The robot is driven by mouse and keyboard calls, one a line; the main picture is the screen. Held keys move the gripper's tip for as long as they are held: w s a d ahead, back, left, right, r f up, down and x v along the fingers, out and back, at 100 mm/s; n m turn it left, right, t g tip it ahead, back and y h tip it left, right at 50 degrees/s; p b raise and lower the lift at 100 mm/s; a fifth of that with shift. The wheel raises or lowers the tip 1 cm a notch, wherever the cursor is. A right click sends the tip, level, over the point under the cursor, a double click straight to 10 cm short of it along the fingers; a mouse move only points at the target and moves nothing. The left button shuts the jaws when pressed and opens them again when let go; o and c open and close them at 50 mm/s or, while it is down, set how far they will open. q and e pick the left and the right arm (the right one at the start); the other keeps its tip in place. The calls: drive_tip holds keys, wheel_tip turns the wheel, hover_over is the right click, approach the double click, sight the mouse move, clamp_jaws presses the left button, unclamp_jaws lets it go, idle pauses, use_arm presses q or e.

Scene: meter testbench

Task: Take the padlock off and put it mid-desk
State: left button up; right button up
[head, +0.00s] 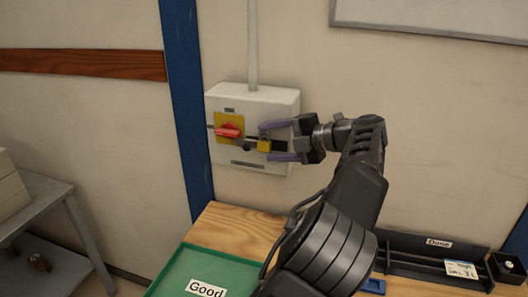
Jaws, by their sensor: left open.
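A small yellow padlock (264,145) hangs at the right of the front of a light grey switch box (281,103) on the wall. A red rotary handle (229,131) on a yellow plate is to its left. My left gripper (267,141) is open at the box, one finger showing above the padlock and one below it. I cannot tell whether the fingers touch it. The padlock's shackle is too small to make out clearly. The wooden desk (232,227) is below the box, its middle largely hidden by my left arm. My right gripper is not in view.
A green tray (181,273) labelled "Good" lies on the desk's left part. A dark tray (408,263) labelled "Done" is at the right, with a small black box (507,267) beside it. A blue object (374,286) lies near my arm. A grey shelf (58,203) stands left.

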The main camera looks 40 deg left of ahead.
use_arm(q)
drive_tip(key=shift+a, duration=0.1)
drive_tip(key=shift+c, duration=0.3)
drive_tip(key=c, duration=1.1)
drive_tip(key=shift+r, duration=0.1)
drive_tip(key=shift+r, duration=0.15)
drive_tip(key=shift+s, duration=0.35)
drive_tip(key=s+d+b, duration=0.1)
drive_tip(key=s+d, duration=0.2)
drive_tip(key=s, duration=0.5)
drive_tip(key=s+d+b, duration=0.1)
drive_tip(key=s+d, duration=0.1)
drive_tip(key=s, duration=0.6)
drive_tip(key=shift+s+d, duration=0.2)
drive_tip(key=shift+d, duration=0.2)
drive_tip(key=shift+r, duration=0.1)
